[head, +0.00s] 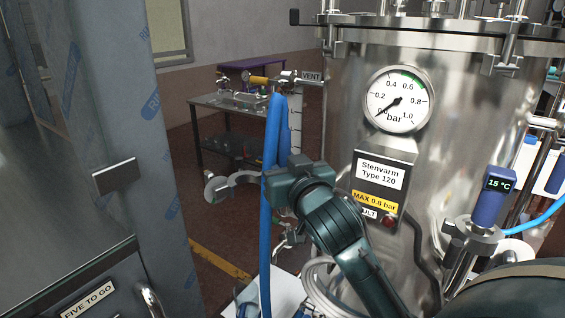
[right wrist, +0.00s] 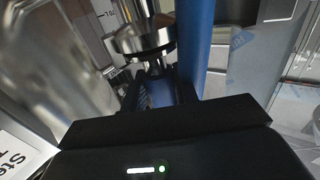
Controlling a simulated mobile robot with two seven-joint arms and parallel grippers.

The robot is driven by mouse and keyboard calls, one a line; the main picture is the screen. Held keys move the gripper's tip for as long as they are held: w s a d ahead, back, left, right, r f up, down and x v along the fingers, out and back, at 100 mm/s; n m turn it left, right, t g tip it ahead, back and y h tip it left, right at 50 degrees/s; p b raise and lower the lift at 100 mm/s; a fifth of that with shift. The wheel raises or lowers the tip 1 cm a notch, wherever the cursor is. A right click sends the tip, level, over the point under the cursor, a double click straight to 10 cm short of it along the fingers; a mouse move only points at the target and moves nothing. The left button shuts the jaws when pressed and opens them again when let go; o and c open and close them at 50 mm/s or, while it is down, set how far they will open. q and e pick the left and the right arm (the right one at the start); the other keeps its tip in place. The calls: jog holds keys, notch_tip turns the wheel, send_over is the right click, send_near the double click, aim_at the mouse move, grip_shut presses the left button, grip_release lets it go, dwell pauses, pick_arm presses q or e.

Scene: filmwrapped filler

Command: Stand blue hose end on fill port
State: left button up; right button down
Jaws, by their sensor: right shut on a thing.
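The blue hose (head: 272,140) loops at the top beside the vessel and runs down past my right gripper. My right gripper (head: 274,184) is shut on the blue hose left of the steel vessel; its body hides part of the hose. In the right wrist view, a blue length of hose (right wrist: 195,45) passes beside the fingers. A round metal fitting (right wrist: 143,38) stands just beyond the fingertips, with blue at its base; I cannot tell whether it is the hose end. No label marks the fill port, so I cannot tell which fitting it is. My left gripper is not in view.
The steel vessel (head: 340,110) with a pressure gauge (head: 398,99) stands right of the gripper. A film-wrapped cabinet (head: 165,200) fills the left. An open metal clamp (head: 216,188) shows left of the hose. A grey bench (head: 215,101) stands behind.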

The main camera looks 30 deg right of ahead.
jog(key=shift+f, duration=0.2)
dwell(0.4)
jog(key=c, duration=1)
grip_release()
